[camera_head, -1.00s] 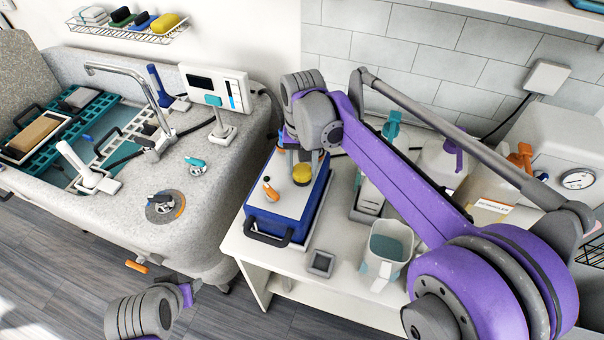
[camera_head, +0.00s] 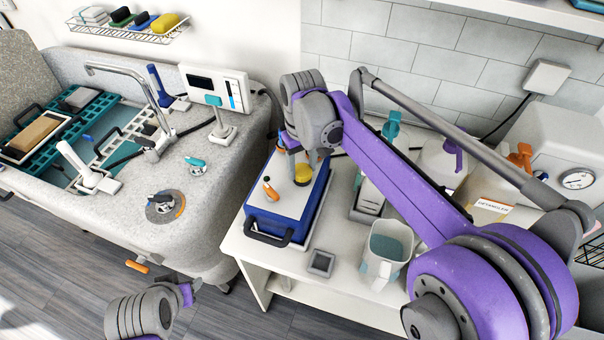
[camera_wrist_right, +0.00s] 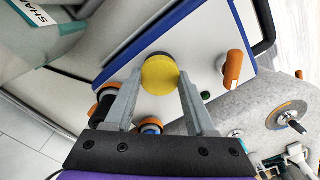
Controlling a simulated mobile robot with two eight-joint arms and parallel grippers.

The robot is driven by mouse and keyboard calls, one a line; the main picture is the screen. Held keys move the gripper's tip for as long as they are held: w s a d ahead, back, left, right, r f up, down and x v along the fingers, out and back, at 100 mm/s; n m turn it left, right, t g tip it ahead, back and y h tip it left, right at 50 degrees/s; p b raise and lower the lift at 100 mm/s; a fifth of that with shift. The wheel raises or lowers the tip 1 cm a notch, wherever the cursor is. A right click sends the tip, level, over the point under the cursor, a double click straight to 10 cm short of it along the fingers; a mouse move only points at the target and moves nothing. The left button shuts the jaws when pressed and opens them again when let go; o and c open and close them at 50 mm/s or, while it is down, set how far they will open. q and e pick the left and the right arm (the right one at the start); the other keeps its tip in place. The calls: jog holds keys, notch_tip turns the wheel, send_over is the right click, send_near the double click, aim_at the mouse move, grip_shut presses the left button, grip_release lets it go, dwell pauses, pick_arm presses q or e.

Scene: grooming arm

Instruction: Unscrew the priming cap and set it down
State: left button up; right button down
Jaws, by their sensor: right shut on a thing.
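The yellow cap (camera_head: 303,175) is on the white top of the blue-sided box (camera_head: 284,202), at the box's right side. In the right wrist view the round yellow cap (camera_wrist_right: 160,76) sits between the fingertips, with a dark ring behind its far edge. My right gripper (camera_head: 302,168) reaches down over it and is shut on it; the wrist view shows the two grey fingers (camera_wrist_right: 160,84) at either side of the cap. I cannot tell whether the cap is still threaded on. My left gripper (camera_head: 188,290) is low at the left, away from the box; its jaws are unclear.
An orange-topped fitting (camera_head: 271,188) stands on the box near the cap. A small grey square tray (camera_head: 321,263) lies on the white table in front of the box, next to a clear jug (camera_head: 382,252). Bottles stand behind. A grey tub unit (camera_head: 215,230) is at the left.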

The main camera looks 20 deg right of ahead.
aim_at(302, 170)
jog(key=n, duration=0.4)
jog(key=shift+n, duration=0.3)
jog(key=n, duration=0.5)
jog(key=shift+n, duration=0.3)
pick_arm(q)
jog(key=shift+r, duration=0.15)
pick_arm(e)
jog(key=shift+r, duration=0.1)
pick_arm(q)
jog(key=shift+w+r+p, duration=0.4)
jog(key=shift+r+p, duration=0.15)
jog(key=shift+r, duration=0.2)
jog(key=shift+w+r+p, duration=0.4)
jog(key=shift+r+p, duration=0.15)
jog(key=shift+r, duration=0.2)
pick_arm(e)
jog(key=shift+r, duration=2.25)
pick_arm(q)
jog(key=shift+s, duration=0.1)
pick_arm(e)
jog(key=shift+f, duration=0.1)
